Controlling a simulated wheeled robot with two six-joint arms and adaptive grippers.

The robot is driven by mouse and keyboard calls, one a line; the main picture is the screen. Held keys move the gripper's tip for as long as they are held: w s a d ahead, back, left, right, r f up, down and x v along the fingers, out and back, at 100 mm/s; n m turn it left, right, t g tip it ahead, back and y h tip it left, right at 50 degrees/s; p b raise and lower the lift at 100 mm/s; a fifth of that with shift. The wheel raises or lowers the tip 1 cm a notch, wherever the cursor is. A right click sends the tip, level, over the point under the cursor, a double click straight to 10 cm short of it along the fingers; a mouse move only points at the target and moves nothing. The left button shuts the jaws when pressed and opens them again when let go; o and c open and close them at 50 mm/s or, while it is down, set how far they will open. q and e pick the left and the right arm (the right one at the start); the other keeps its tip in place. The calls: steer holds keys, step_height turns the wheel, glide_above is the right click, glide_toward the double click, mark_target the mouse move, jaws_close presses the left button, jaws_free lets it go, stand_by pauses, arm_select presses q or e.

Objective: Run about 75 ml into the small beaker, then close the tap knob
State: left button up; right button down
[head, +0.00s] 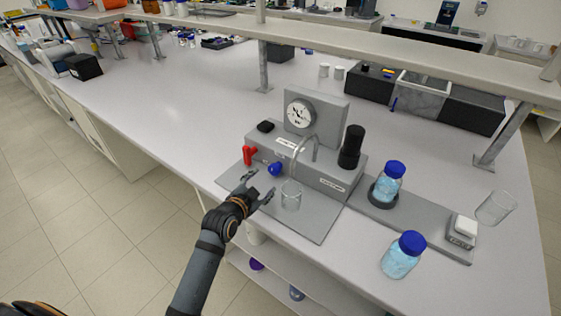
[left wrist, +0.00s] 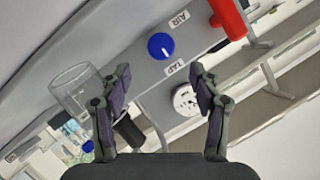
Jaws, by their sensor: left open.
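The blue tap knob (head: 276,169) is on the front of the grey rig (head: 325,182). In the left wrist view the knob (left wrist: 161,46), labelled TAP, shows beyond the gap between my fingers. The small clear beaker (head: 291,195) stands upright on the grey base plate below the curved metal tubes (head: 303,150); I see no clear liquid level in it. It also shows in the left wrist view (left wrist: 75,88), left of the fingers. My left gripper (head: 262,187) is open and empty, in front of the knob and apart from it. My right gripper is not in view.
A red handle (head: 248,156), labelled AIR, is left of the knob. A round gauge (head: 300,114) stands above the rig. Blue-capped bottles (head: 388,184) (head: 403,257), a small scale-like device (head: 461,232) and a larger beaker (head: 496,207) are at right.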

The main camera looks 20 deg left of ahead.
mark_target(273, 171)
arm_select(q)
steer(key=shift+s+a+r, duration=0.1)
steer(key=shift+s+r, duration=0.3)
steer(key=shift+s, duration=0.1)
steer(key=x, duration=0.2)
steer(key=shift+w+p, duration=0.3)
steer(key=shift+p, duration=0.05)
steer(key=x, duration=0.4)
steer(key=shift+w+f, duration=0.25)
steer(key=shift+w, duration=0.05)
steer(key=shift+x, duration=1)
steer(key=shift+w, duration=0.2)
steer(key=shift+w+f, duration=0.1)
steer(key=shift+w, duration=0.05)
steer(key=shift+c, duration=0.6)
steer(key=c, duration=1)
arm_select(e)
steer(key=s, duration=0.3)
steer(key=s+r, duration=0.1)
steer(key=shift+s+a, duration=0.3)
